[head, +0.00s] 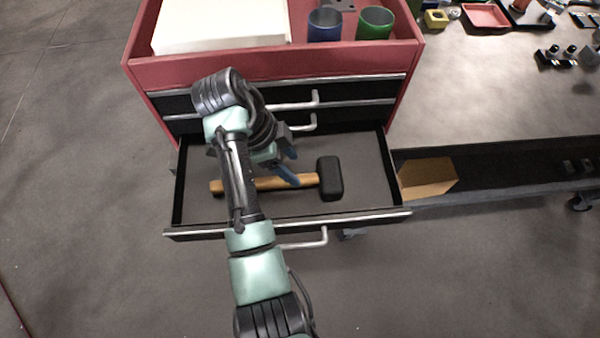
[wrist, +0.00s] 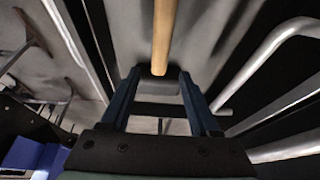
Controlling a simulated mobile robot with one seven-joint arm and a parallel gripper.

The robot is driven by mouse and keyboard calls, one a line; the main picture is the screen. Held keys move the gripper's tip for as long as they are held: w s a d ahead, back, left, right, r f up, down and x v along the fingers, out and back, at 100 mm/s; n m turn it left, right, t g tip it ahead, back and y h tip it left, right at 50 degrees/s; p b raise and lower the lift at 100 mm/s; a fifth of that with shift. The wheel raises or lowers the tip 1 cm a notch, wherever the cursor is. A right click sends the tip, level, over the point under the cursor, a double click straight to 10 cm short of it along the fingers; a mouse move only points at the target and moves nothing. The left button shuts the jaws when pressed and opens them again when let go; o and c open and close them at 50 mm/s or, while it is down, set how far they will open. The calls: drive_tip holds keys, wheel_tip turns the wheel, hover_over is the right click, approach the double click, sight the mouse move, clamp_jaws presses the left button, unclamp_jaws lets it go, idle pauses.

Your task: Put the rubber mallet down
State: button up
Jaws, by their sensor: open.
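The rubber mallet (head: 330,178) lies on its side in the open drawer (head: 360,150). Its black head points right and its wooden handle runs left, partly hidden by my arm. My gripper (head: 293,168) is over the drawer, with its blue fingers at the handle, close to the mallet head. I cannot tell whether the fingers touch the handle.
The red tool cabinet (head: 280,65) has shut drawers above the open one. A white box (head: 220,25), a blue cup (head: 325,24) and a green cup (head: 374,23) stand on top. A cardboard box (head: 426,178) is on a low shelf to the right. The floor left is clear.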

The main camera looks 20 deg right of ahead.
sight(281, 180)
drive_tip(key=p+v, duration=0.2)
drive_tip(key=v, duration=0.3)
drive_tip(key=shift+a+r+p, duration=0.1)
drive_tip(key=shift+r+p, duration=0.15)
drive_tip(key=shift+p, duration=0.15)
drive_tip(key=shift+f, duration=0.1)
